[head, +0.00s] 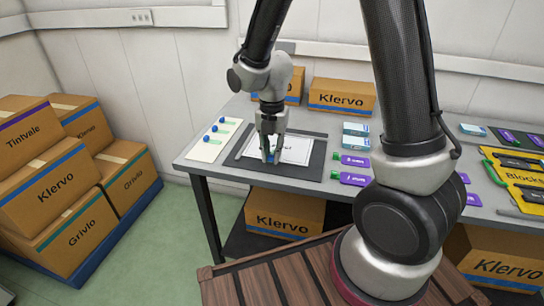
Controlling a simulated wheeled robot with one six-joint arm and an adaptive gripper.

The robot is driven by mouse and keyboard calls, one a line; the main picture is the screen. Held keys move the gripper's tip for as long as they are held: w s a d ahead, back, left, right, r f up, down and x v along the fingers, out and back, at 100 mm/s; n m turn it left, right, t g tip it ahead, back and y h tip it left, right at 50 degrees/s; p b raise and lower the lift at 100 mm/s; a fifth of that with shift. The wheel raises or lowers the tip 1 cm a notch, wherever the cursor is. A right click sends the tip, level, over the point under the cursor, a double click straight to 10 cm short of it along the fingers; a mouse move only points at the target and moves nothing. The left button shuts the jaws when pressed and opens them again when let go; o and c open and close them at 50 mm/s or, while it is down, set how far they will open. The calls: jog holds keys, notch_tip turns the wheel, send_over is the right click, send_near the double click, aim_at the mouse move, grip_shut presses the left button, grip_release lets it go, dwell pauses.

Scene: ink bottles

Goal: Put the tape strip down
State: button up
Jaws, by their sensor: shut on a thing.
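My gripper (270,157) points down over a white sheet (298,150) with printed text. The sheet lies on a dark grey mat (311,174) on the table. A small patch of blue shows between my fingers, and I take it to be the tape strip (270,141); my fingers hide most of it. My gripper is shut on it. The fingertips are at or just above the sheet; I cannot tell whether the strip touches the paper.
A pale card (208,150) with small blue pieces lies left of the mat. Purple-labelled items (355,160) and light blue boxes (356,130) lie to the right. Cardboard boxes (341,96) stand behind. A yellow board (520,178) lies at far right.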

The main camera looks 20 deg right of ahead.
jog(key=shift+f, duration=0.9)
jog(key=shift+f, duration=0.15)
jog(key=o, duration=0.7)
jog(key=shift+c, duration=0.2)
